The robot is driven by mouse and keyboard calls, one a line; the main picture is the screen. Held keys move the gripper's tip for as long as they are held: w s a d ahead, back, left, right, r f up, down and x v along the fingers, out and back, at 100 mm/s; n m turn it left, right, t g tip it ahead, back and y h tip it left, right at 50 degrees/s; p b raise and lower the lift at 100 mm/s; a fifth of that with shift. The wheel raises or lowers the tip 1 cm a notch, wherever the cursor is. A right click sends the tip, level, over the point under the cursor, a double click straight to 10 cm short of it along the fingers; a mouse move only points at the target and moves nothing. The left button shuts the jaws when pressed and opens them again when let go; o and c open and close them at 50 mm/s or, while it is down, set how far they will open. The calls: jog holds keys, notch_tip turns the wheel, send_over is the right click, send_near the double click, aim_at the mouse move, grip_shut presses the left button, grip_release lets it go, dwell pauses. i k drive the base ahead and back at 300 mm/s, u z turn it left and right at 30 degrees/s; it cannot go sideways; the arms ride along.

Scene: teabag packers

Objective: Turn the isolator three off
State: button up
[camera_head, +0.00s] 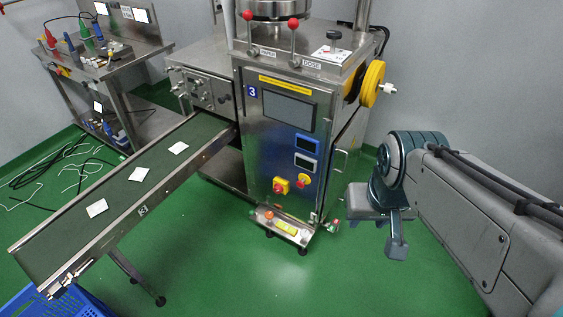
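The machine marked 3 (259,160) stands in the middle, a steel cabinet with a dark screen. Low on its front is a yellow box with a red knob (281,185), which looks like a rotary isolator switch. The angle of its knob is too small to read. One finger end shows clearly; the opening between the fingers cannot be made out. I see nothing held in it.
A conveyor (110,196) with several white teabags runs from the machine to the lower left. A low bracket with an orange-red button (269,215) juts out at the machine's foot. A blue crate (60,303) is at the lower left. Green floor (240,275) is clear in front.

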aim_at(278, 188)
jog(key=z, duration=0.15)
jog(key=i, duration=1.1)
jog(key=z, duration=0.1)
